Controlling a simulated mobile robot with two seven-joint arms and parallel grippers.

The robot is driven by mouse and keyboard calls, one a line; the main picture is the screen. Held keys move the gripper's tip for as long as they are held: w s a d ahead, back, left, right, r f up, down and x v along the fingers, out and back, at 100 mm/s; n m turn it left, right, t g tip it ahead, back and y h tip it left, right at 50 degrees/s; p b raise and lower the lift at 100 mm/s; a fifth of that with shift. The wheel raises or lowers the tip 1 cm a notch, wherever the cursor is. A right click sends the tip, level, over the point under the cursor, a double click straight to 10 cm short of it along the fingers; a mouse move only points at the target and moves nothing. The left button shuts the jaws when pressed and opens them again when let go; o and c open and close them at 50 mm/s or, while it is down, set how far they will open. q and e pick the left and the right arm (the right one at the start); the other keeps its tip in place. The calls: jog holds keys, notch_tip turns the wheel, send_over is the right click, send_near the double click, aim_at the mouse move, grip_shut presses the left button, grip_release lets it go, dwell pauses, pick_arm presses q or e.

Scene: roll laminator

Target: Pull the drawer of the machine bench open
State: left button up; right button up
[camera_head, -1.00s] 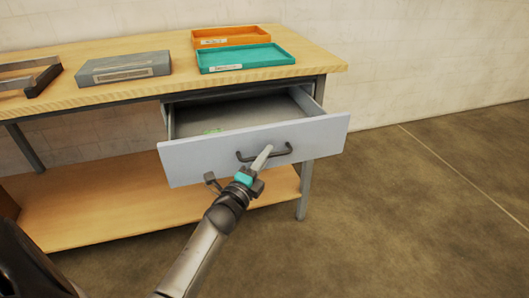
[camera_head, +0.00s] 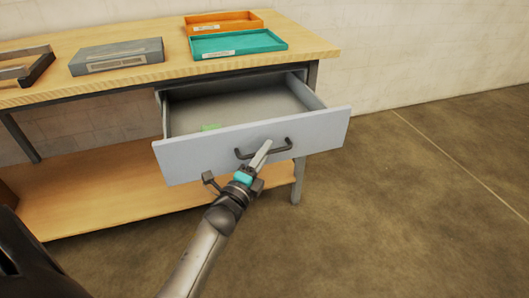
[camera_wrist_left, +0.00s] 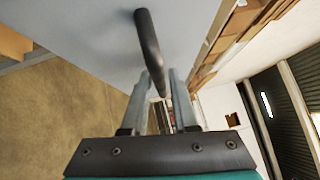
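The grey drawer (camera_head: 205,153) of the machine bench (camera_head: 115,89) stands well out from under the bench top, and its inside shows. A dark bar handle (camera_head: 280,149) is on its front. It also shows in the left wrist view, where the handle (camera_wrist_left: 148,38) runs between the two fingers. My left gripper (camera_head: 265,147) is at the handle, its fingers closed in on both sides of the bar. The left gripper's fingertips (camera_wrist_left: 158,78) hide part of the contact. My right gripper is not in view.
A teal tray (camera_head: 238,42), an orange tray (camera_head: 222,21) and a grey box (camera_head: 116,56) lie on the bench top. A wooden lower shelf (camera_head: 100,198) is below. The floor at the right is clear.

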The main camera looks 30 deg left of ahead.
pick_arm(q)
jog(key=shift+o, duration=1.1)
jog(key=shift+s, duration=0.3)
jog(key=s+d+f+p, duration=0.1)
jog(key=s+f+p, duration=0.1)
jog(key=s, duration=1.2)
jog(key=shift+s+p, duration=0.25)
jog(key=shift+p, duration=0.15)
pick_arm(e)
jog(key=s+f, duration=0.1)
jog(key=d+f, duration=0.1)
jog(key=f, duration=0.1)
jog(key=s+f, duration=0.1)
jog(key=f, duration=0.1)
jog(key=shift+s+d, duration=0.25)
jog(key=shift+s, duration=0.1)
